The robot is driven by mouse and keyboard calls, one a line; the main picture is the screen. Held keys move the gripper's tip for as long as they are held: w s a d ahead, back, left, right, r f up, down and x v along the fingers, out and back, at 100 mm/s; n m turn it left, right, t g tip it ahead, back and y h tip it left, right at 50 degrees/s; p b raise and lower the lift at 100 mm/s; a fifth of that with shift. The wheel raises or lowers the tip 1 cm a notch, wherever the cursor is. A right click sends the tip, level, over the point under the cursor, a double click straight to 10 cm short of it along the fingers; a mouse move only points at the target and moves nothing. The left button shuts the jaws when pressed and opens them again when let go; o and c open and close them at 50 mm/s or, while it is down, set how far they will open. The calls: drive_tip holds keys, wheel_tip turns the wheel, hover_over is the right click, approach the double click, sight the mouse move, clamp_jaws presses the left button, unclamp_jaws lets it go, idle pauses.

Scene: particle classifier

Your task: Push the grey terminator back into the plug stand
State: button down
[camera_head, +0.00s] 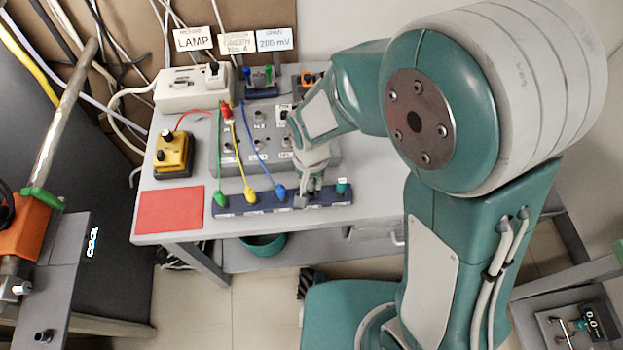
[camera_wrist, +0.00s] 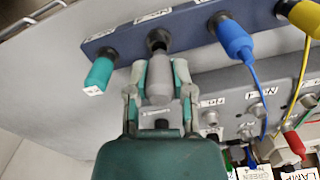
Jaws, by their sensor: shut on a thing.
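The grey terminator (camera_wrist: 158,88) is between the fingers of my gripper (camera_wrist: 158,80) in the wrist view, and my gripper is shut on it. Its far end is at a socket of the dark blue plug stand (camera_wrist: 186,24). I cannot tell how deep it sits in the socket. In the head view my gripper (camera_head: 312,188) is low over the right part of the plug stand (camera_head: 262,202), at the front edge of the table. The terminator is mostly hidden by my gripper there.
A teal plug (camera_wrist: 99,70) stands beside the terminator, close to my finger. Blue (camera_head: 281,193), yellow (camera_head: 250,196) and green (camera_head: 220,198) plugs with cables stand to the left. A grey panel (camera_head: 225,158) lies behind. A red mat (camera_head: 170,209) is at left.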

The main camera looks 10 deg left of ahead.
drive_tip(key=shift+f, duration=1.4)
drive_tip(key=shift+c, duration=2.1)
unclamp_jaws()
wheel_tip(320, 180, up, 12)
drive_tip(key=shift+f, duration=0.1)
